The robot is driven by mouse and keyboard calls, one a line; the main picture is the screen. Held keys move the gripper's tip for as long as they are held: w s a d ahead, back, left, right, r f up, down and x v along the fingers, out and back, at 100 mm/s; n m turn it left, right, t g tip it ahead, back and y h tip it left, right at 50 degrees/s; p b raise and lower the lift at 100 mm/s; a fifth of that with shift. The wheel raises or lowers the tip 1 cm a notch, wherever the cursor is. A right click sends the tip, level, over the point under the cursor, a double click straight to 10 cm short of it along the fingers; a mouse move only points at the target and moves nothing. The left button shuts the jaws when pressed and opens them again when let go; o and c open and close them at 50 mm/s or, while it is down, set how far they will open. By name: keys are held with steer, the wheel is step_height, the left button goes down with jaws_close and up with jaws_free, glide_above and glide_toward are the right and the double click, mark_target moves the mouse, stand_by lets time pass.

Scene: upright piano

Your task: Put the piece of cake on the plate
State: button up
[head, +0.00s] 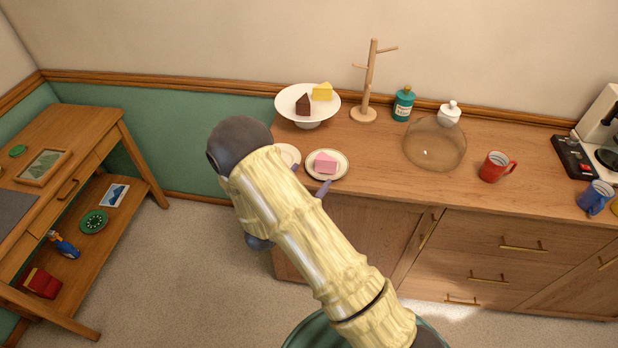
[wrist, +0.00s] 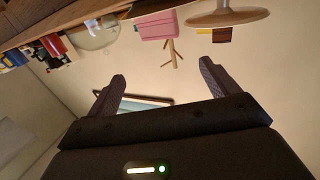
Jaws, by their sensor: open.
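A pink piece of cake (head: 326,162) appears to rest on a light plate with a gold rim (head: 341,175) near the front edge of the sideboard. It also shows in the upside-down wrist view (wrist: 155,25). A second light plate (head: 289,153) sits just to its left, mostly hidden behind my arm. My gripper (head: 311,178) is open and empty at the near side of the pink cake, its fingertips apart; they also show in the wrist view (wrist: 162,70). A brown piece of cake (head: 303,104) and a yellow one (head: 322,91) sit on a white cake stand (head: 308,124).
Behind the plates stand a wooden mug tree (head: 370,85), a teal bottle (head: 403,104) and a white lidded jar (head: 449,113). A glass dome (head: 434,145) and a red mug (head: 494,167) are to the right. Bare wood lies between the plates and the dome.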

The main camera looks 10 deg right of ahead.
step_height(320, 180, up, 6)
steer(key=n+g+y, duration=0.3)
steer(key=g+y, duration=0.1)
steer(key=y, duration=0.6)
steer(key=s+d+r+n+g+y, duration=0.1)
steer(key=s+d+r+n+g, duration=0.1)
steer(key=s, duration=0.8)
steer(key=s+d+r+n+g, duration=0.3)
steer(key=s+d+g, duration=0.2)
steer(key=s, duration=0.5)
steer(key=shift+s+y, duration=0.15)
steer(key=shift+y, duration=0.25)
